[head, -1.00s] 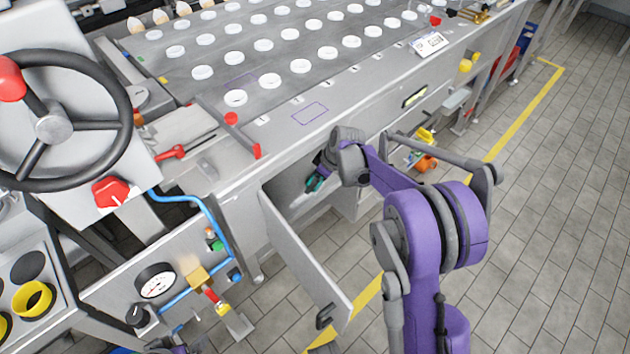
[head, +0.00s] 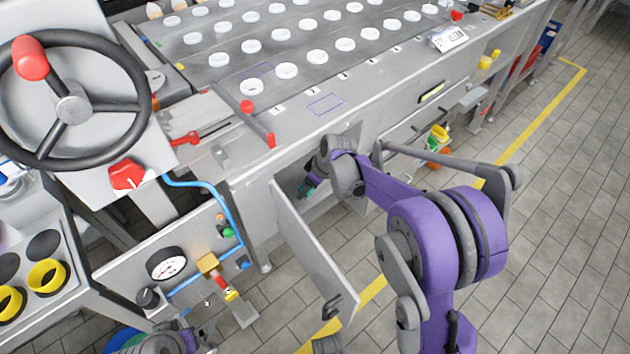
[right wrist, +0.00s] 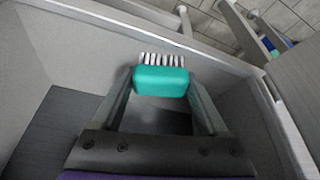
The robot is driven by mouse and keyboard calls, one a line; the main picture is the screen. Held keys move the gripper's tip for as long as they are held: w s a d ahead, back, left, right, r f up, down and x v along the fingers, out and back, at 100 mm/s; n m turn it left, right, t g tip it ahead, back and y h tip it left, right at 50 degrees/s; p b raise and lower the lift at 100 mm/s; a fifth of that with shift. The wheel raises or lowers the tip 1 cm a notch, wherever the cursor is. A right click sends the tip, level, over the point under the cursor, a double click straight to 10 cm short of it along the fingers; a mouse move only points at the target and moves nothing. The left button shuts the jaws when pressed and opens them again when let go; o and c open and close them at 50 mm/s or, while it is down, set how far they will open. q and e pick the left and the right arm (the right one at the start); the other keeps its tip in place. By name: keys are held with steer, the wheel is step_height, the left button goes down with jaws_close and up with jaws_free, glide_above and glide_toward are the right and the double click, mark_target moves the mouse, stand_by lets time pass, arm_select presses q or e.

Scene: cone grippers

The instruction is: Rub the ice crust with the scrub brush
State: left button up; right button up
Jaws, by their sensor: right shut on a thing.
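My right gripper (right wrist: 160,105) is shut on the scrub brush (right wrist: 160,82), a teal block with white bristles facing away from my wrist. The brush is held inside a grey-walled compartment, apart from the far wall as far as I can tell. In the head view my right arm reaches into the open compartment below the counter, and a bit of the teal brush (head: 307,190) shows past the wrist. I cannot make out the ice crust in either view. Part of my left arm shows at the bottom left of the head view, but its gripper does not.
The compartment's open door (head: 312,245) hangs out to the left of my right arm. A pipe panel with a gauge (head: 167,264) and a steering wheel (head: 70,108) stand at the left. The counter (head: 300,125) above holds rows of white discs.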

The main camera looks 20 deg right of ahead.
steer(key=shift+s+a+r, duration=0.1)
steer(key=shift+s+a, duration=0.1)
steer(key=shift+a, duration=0.45)
steer(key=shift+s+a+f, duration=0.1)
steer(key=shift+s+a, duration=0.15)
steer(key=shift+a, duration=0.45)
steer(key=shift+s+a+r, duration=0.1)
steer(key=shift+s+a, duration=0.1)
steer(key=shift+a, duration=0.45)
